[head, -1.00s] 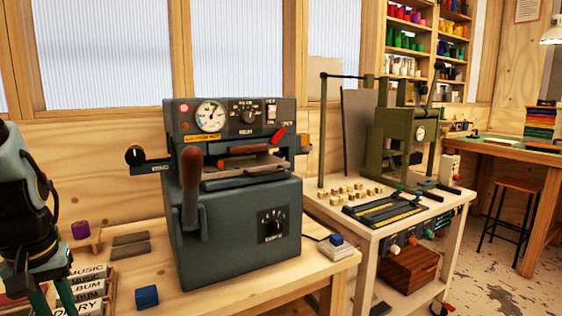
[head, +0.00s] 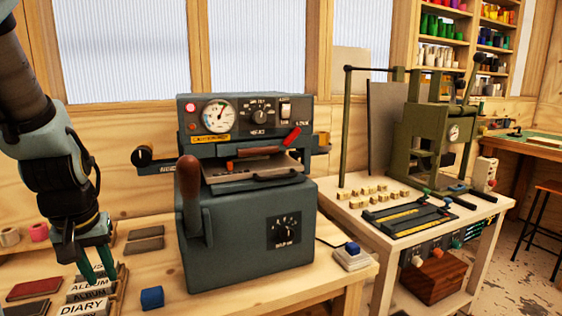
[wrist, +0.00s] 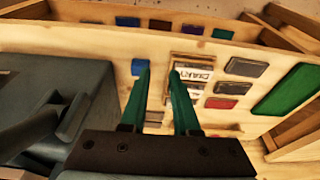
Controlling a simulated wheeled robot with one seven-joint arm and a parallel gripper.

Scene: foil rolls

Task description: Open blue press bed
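The blue-grey press (head: 248,225) stands on the wooden bench, with a dial gauge and switches on its top panel. Its flat bed (head: 225,184) shows in the front opening, with a dark bar handle (head: 277,174) along its front edge. A brown-gripped lever (head: 189,195) stands at the press's left front. My gripper (head: 98,274) hangs left of the press, above the album boxes, pointing down and touching nothing I can make out. In the wrist view its two green fingers (wrist: 160,68) are apart and empty; the press body (wrist: 75,85) fills the left side.
Below my gripper are labelled album boxes (head: 85,300). A green press (head: 440,135) stands on a separate table at right.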

